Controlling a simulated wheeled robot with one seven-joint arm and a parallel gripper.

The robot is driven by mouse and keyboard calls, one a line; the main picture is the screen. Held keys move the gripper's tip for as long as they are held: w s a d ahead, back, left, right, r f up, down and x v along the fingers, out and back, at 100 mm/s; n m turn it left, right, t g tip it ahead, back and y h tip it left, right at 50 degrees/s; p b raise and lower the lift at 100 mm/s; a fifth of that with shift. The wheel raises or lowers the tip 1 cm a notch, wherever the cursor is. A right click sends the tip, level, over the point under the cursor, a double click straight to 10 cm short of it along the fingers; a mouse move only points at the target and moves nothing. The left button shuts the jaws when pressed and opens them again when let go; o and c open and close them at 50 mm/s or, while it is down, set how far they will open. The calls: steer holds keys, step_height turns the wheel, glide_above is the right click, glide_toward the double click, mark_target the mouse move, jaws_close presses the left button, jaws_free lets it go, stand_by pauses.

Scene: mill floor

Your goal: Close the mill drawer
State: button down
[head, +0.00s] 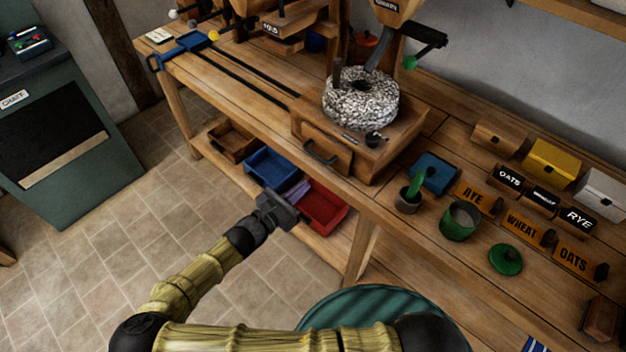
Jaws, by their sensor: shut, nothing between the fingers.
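The mill stands on the workbench, with a speckled round stone (360,98) on top of a wooden base box (395,140). The mill drawer (338,160) is in the left-facing front of that box and has a dark bar handle (321,153). Its front shows, but I cannot tell from this angle how far it stands out. My gripper (281,208) is shut and empty. In the picture it is below and left of the drawer handle, apart from it, in front of the lower-shelf bins.
The lower shelf holds a brown bin (232,141), a blue bin (270,168) and a red bin (322,207). A green pot (461,220), a green lid (505,259) and labelled blocks stand on the bench at right. The tiled floor at left is clear beside a green cabinet (60,130).

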steer(key=v, duration=0.3)
steer(key=shift+s+a, duration=0.1)
steer(key=shift+a, duration=0.15)
